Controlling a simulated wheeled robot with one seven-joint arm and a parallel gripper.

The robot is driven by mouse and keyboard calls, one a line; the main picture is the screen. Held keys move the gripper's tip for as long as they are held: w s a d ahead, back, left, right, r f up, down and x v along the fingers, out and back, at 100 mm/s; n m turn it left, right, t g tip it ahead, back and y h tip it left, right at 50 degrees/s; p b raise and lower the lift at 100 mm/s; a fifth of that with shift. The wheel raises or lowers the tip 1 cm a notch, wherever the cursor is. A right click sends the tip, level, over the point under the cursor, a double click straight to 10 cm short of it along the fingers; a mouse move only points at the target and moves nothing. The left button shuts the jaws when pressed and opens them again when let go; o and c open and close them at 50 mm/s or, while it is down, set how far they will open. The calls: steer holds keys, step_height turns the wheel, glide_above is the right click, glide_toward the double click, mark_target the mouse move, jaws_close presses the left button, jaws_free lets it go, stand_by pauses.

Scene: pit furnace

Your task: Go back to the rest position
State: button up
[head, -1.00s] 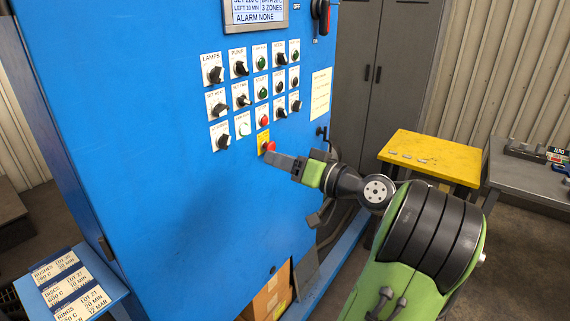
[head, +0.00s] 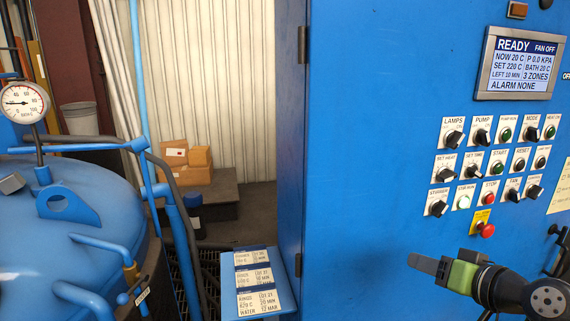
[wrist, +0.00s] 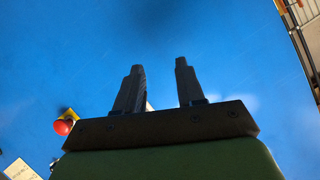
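My gripper (head: 426,264) is in front of the blue control cabinet (head: 350,200), below and left of the red emergency button (head: 486,230) on its yellow plate. In the wrist view my gripper (wrist: 157,85) shows two dark fingers apart with nothing between them. The red button also shows at the left of the wrist view (wrist: 63,127), clear of the fingers. The display (head: 520,63) reads READY, FAN OFF, NOW 20 C, SET 220 C and ALARM NONE.
The blue furnace vessel (head: 70,215) with a pressure gauge (head: 22,102) and pipes stands at the left. A blue shelf with lot cards (head: 258,280) sits beside the cabinet. Cardboard boxes (head: 190,165) rest on a low dark platform at the back.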

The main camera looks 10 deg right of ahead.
steer(key=a+f+n+g, duration=0.2)
steer(key=a+f+g, duration=0.2)
steer(key=a, duration=0.7)
steer(key=s+a+f+g+h, duration=0.1)
steer(key=s+a+g, duration=0.1)
steer(key=s+a, duration=0.3)
steer(key=s+a+f+n+g+h, duration=0.1)
steer(key=s+a, duration=0.3)
steer(key=s, duration=0.8)
steer(key=shift+s+a+f+g+h, duration=0.3)
steer(key=shift+s+a+f+g, duration=0.1)
steer(key=shift+f, duration=0.3)
